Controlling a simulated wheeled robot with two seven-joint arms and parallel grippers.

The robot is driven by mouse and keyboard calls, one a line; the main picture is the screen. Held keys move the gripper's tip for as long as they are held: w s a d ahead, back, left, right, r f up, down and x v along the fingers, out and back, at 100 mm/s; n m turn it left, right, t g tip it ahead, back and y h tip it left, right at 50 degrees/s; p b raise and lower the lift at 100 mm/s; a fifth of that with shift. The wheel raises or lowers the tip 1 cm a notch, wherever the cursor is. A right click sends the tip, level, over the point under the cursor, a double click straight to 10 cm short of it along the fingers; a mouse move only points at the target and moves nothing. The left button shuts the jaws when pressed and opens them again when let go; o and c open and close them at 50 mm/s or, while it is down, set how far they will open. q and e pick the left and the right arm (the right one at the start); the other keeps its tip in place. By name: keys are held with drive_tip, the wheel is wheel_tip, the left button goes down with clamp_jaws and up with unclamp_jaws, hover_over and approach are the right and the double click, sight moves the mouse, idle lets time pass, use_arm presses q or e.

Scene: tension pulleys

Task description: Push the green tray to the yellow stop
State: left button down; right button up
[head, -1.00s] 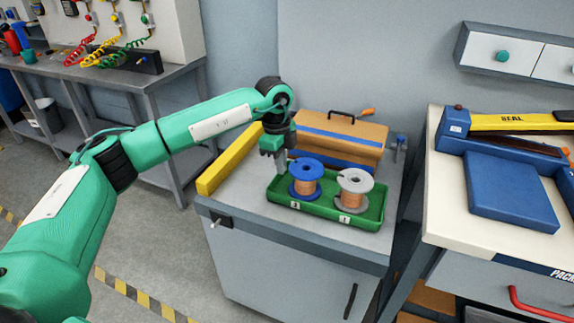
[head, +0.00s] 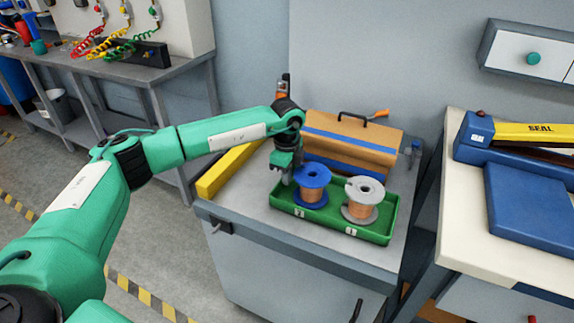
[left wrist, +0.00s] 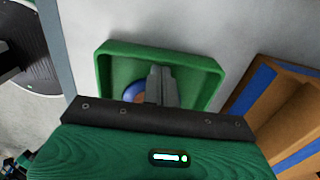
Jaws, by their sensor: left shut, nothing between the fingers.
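The green tray (head: 340,231) lies on the grey cabinet top and holds a blue spool (head: 312,174) and a grey spool (head: 364,188), both wound with copper. The yellow stop (head: 228,170) is a long bar along the cabinet's left edge, with a gap between it and the tray. My left gripper (head: 286,182) is shut and empty at the tray's left end, beside the blue spool. In the left wrist view its fingers (left wrist: 160,86) overlap the tray (left wrist: 104,72) and partly hide a spool; contact cannot be told. My right gripper is out of view.
A brown case with a blue stripe (head: 350,135) stands behind the tray. A bench with a blue sealing machine (head: 530,205) is at the right. The cabinet top (head: 240,200) is bare between tray and yellow stop.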

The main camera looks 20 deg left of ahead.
use_arm(q)
drive_tip(key=shift+f, duration=0.5)
drive_tip(key=shift+a, duration=0.1)
